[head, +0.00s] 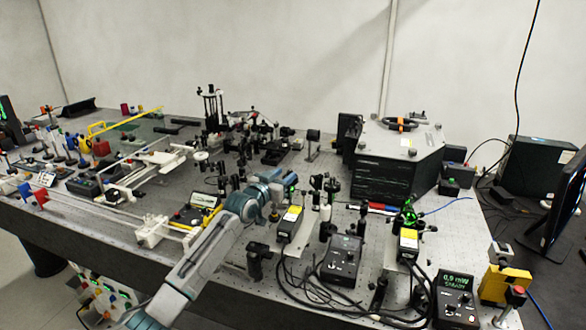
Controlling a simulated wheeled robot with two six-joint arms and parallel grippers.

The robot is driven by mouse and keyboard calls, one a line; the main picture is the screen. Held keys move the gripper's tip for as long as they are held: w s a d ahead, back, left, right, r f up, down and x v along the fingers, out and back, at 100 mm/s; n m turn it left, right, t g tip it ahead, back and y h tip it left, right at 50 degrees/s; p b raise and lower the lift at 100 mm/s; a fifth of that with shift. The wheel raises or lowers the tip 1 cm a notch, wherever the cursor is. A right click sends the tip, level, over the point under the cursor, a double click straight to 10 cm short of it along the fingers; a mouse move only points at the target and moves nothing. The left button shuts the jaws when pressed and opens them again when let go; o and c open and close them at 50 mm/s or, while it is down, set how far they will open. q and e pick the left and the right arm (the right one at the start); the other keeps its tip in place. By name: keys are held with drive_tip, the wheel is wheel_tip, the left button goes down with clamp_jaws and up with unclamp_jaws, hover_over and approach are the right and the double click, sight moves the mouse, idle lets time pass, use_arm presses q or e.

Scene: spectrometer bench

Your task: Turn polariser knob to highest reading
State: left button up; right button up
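My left arm comes in from the bottom left, and its grey and blue-green wrist hangs over the middle of the optical table. My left gripper (287,187) is at the far end of that wrist among small black optic mounts. Its fingers are too small and hidden to tell open from shut. I cannot make out the polariser knob; it may be among the mounts near the wrist. A black power meter (457,301) at the front right has a lit green display that seems to read about 0.9 mW. My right gripper is not in view.
A black control box (342,259) with cables stands right of my wrist. A large dark spectrometer housing (392,179) stands at the back right. A yellow mount (505,283) is near the right edge. Crowded posts and mounts leave little free room around my wrist.

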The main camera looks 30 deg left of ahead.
use_arm(q)
drive_tip(key=w, duration=0.6)
drive_tip(key=shift+f, duration=0.1)
clamp_jaws()
